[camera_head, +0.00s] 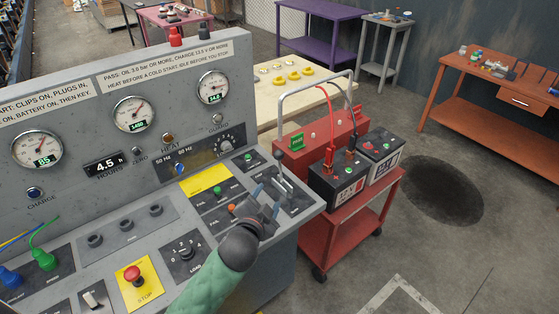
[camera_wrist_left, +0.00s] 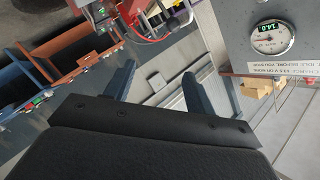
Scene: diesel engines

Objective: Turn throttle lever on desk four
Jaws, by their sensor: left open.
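The throttle lever appears to be the metal lever with a dark knob (camera_head: 282,170) at the right end of the grey control desk (camera_head: 305,217). It stands up from a dark panel. My left gripper (camera_head: 271,191) is over the desk's right end, just in front of and left of the lever. Its two fingers are apart and nothing is between them; they also show spread in the left wrist view (camera_wrist_left: 158,88). I cannot tell whether a finger touches the lever. The lever does not show clearly in the left wrist view. My right gripper is not in view.
A red stop button (camera_head: 133,273) and a load dial (camera_head: 184,251) sit left of my arm. Gauges line the desk's upright panel. A red cart (camera_head: 345,215) with two batteries stands right of the desk. Open floor lies beyond it, with an orange workbench (camera_head: 490,100).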

